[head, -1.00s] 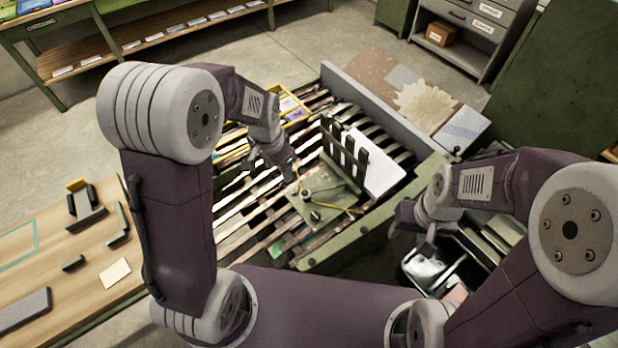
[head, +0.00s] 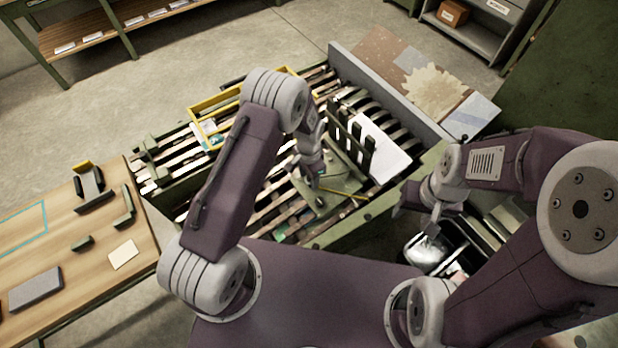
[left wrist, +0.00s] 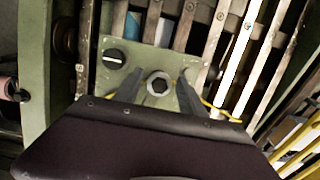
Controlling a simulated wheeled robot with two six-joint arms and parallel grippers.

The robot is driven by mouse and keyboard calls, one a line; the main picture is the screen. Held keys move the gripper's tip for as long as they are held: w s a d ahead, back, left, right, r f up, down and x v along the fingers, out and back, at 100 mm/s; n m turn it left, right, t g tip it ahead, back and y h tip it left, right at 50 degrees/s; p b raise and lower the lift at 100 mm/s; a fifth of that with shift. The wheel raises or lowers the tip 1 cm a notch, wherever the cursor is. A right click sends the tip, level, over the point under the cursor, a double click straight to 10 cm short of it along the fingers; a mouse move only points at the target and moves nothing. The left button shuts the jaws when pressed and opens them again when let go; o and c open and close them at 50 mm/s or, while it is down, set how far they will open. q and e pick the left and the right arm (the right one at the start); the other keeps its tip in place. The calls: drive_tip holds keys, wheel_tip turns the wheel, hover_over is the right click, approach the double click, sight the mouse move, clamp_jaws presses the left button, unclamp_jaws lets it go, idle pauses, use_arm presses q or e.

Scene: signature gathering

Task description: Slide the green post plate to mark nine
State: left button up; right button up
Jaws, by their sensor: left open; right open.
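The green post plate (head: 345,182) lies on the slatted bed, with an upright dark-green slotted fence (head: 352,138) along its far side and white sheets (head: 380,150) behind that. My left gripper (head: 312,178) is open above the plate. In the left wrist view, its two fingers flank a dark hex-centred knob (left wrist: 160,85) on the plate (left wrist: 145,58); I cannot tell whether they touch it. A second black knob with a white line (left wrist: 114,59) is beside it. No mark numbers are legible. My right gripper (head: 432,228) is open and empty at the right.
A yellow-framed tray (head: 232,96) lies on the slats at the back. A grey rail (head: 390,88) bounds the bed's far right. A wooden table (head: 60,240) with small parts stands at left. A metal bin (head: 425,252) is below my right gripper.

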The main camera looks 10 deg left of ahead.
use_arm(q)
drive_tip(key=shift+f, duration=0.45)
clamp_jaws()
idle(1.1)
